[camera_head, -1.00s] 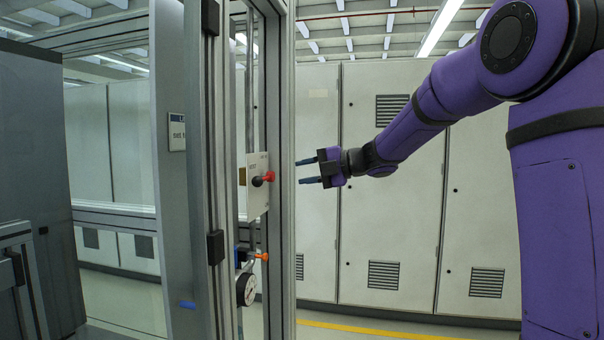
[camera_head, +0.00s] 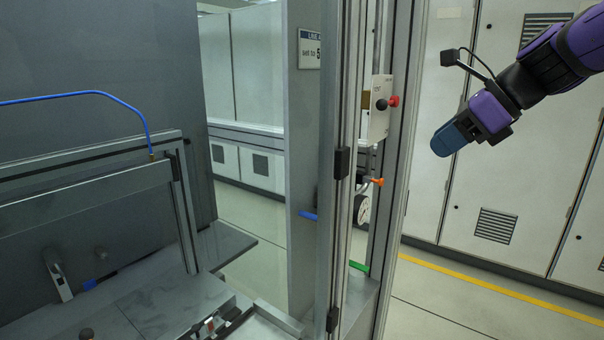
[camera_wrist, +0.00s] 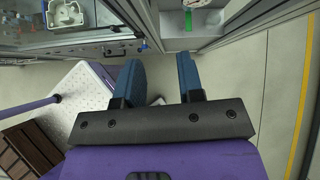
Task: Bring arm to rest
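My gripper (camera_head: 449,139) is at the upper right of the head view, in free air right of the aluminium frame post, at the end of my purple arm. There its blue fingers overlap and point left and down. In the wrist view my gripper (camera_wrist: 161,80) shows two blue fingers spread apart with a gap between them. Nothing is held between them; floor and the foot of the frame show past the tips.
A white panel with red and black knobs (camera_head: 381,108) is on the frame, with an orange lever (camera_head: 376,182) and a round gauge (camera_head: 362,209) below. Tall grey cabinets (camera_head: 440,170) stand behind. A yellow line (camera_head: 500,291) crosses open floor. A blue hose (camera_head: 75,97) arches at left.

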